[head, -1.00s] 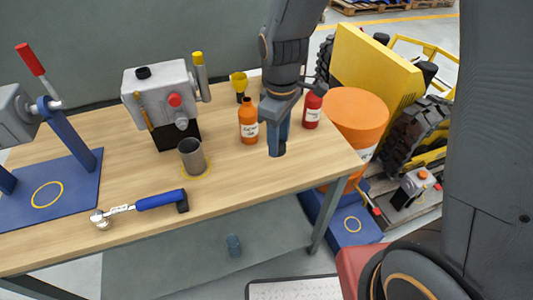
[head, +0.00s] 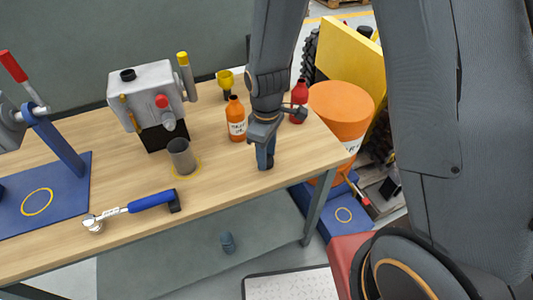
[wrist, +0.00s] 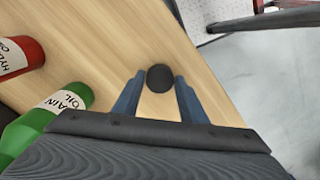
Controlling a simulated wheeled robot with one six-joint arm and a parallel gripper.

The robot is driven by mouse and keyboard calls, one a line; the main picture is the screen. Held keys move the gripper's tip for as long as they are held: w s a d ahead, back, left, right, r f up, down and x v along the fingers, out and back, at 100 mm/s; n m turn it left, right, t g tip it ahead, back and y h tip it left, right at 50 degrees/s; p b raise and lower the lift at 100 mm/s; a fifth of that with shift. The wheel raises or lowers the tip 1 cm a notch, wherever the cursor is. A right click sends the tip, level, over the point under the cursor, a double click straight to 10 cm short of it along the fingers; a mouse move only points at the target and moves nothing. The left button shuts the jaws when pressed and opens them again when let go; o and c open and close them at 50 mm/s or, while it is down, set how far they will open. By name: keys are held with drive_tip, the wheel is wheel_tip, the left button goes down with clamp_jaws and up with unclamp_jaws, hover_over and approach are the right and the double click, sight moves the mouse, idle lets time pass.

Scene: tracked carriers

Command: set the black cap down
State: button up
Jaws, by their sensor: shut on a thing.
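The black cap (wrist: 160,78) is a dark round disc between the fingertips of my gripper (wrist: 160,84) in the wrist view. My gripper is shut on it. In the head view my gripper (head: 265,163) points down at the right part of the wooden workbench (head: 225,195), in front of the orange bottle. The cap is hard to make out there. I cannot tell whether it touches the bench top.
An orange bottle (head: 236,120) and a red bottle (head: 299,105) stand behind my gripper. The wrist view also shows a green bottle (wrist: 40,128). A metal cup (head: 181,157) and a blue-handled wrench (head: 150,202) are to the left. Bare wood surrounds the fingertips.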

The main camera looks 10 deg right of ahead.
drive_tip(key=shift+f, duration=0.15)
drive_tip(key=o, duration=1)
drive_tip(key=shift+o, duration=0.2)
wheel_tip(320, 180, up, 11)
drive_tip(key=b, duration=0.2)
drive_tip(key=s+d+m+t, duration=0.1)
drive_tip(key=s+d+m, duration=0.6)
drive_tip(key=d+m, duration=0.4)
drive_tip(key=shift+s+d+r, duration=0.3)
drive_tip(key=shift+s+d, duration=0.1)
drive_tip(key=shift+d, duration=0.5)
